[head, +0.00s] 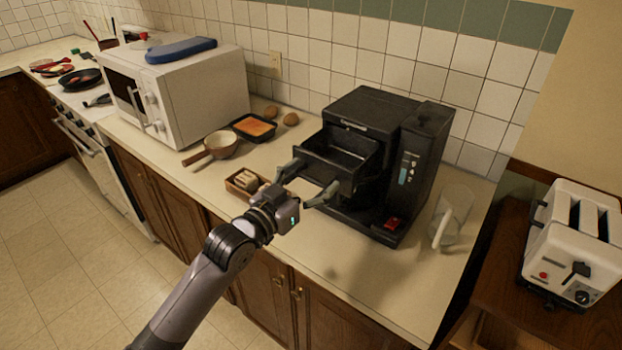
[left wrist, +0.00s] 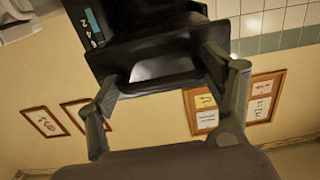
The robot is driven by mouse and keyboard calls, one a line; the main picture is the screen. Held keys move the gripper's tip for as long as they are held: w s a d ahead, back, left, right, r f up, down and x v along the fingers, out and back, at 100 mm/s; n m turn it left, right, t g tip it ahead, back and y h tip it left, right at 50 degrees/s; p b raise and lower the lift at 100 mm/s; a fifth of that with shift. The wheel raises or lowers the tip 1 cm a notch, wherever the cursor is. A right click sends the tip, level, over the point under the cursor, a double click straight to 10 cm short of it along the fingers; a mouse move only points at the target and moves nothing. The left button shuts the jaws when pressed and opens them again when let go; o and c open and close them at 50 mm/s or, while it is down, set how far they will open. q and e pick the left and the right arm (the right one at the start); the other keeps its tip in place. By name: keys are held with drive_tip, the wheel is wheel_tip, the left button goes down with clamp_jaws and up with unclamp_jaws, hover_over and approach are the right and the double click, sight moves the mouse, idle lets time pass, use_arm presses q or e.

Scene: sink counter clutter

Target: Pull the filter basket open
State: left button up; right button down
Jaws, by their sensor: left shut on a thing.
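The black coffee maker (head: 419,160) stands upright on the counter against the tiled wall. Its filter basket (head: 337,159) sticks out from the front, and its open, hollow top shows. My left gripper (head: 312,178) is at the front of the basket, with one finger on each side, shut on it. In the left wrist view, the basket (left wrist: 160,72) lies between the two fingers of the left gripper (left wrist: 163,82). The exact contact spots are hard to make out. My right gripper is not in view.
A small wooden box (head: 243,182) sits left of the gripper. A brown-handled pan (head: 221,143) and a black tray with orange food (head: 254,127) lie behind it. A clear glass jug (head: 452,217) stands right of the coffee maker. The front counter is clear.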

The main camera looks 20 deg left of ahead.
use_arm(q)
drive_tip(key=c, duration=0.6)
drive_tip(key=shift+w+d+r, duration=0.1)
drive_tip(key=shift+w+r, duration=0.05)
drive_tip(key=shift+w, duration=0.45)
drive_tip(key=shift+w+d, duration=0.2)
drive_tip(key=shift+w, duration=0.25)
drive_tip(key=o, duration=1.2)
drive_tip(key=shift+o, duration=1.2)
drive_tip(key=shift+s, duration=0.15)
drive_tip(key=shift+s+a, duration=0.25)
drive_tip(key=shift+s, duration=0.05)
drive_tip(key=v, duration=1.1)
drive_tip(key=shift+d, duration=0.25)
